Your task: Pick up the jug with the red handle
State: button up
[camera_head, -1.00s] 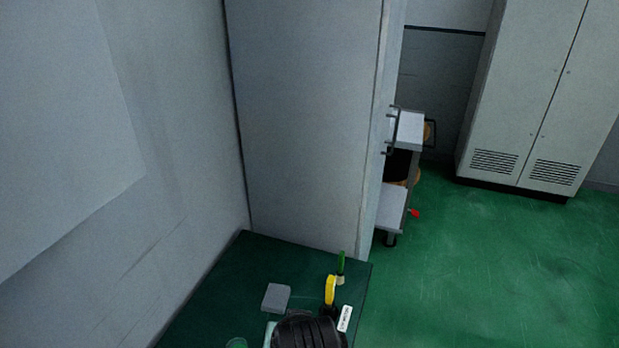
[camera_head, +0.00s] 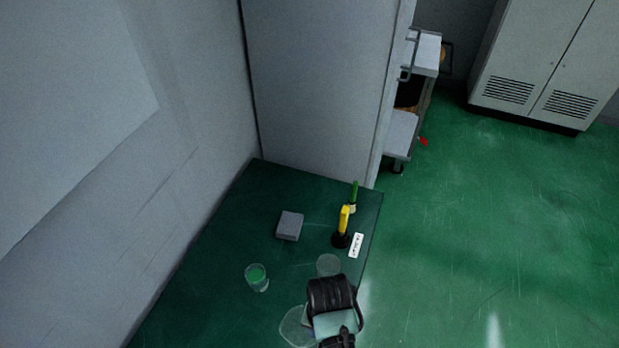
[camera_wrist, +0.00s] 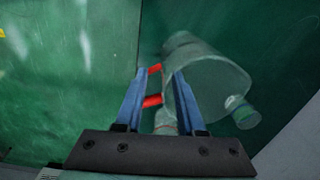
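The jug (camera_wrist: 208,82) is clear and see-through in the wrist view, with red handle parts (camera_wrist: 152,100) showing between my fingers. My gripper (camera_wrist: 161,71) has its two blue fingers apart, one on each side of the red parts; contact cannot be told. The right finger overlaps the jug's wall in the picture. In the head view, a faint clear shape (camera_head: 296,328), probably the jug, is at the left of my dark wrist, which hides its handle and my fingertips.
On the dark green table (camera_head: 215,255) stand a clear cup (camera_head: 257,279), a grey block (camera_head: 290,226), a yellow-handled item (camera_head: 344,220), a green item (camera_head: 354,192) and a white label (camera_head: 356,245). Another clear round vessel (camera_head: 328,264) is close beyond my wrist. A wall bounds the left.

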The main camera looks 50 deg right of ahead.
notch_tip(320, 180, down, 4)
jog(key=shift+a+f, duration=0.1)
jog(key=shift+a, duration=0.05)
jog(key=shift+w, duration=0.1)
grip_shut()
dwell(1.4)
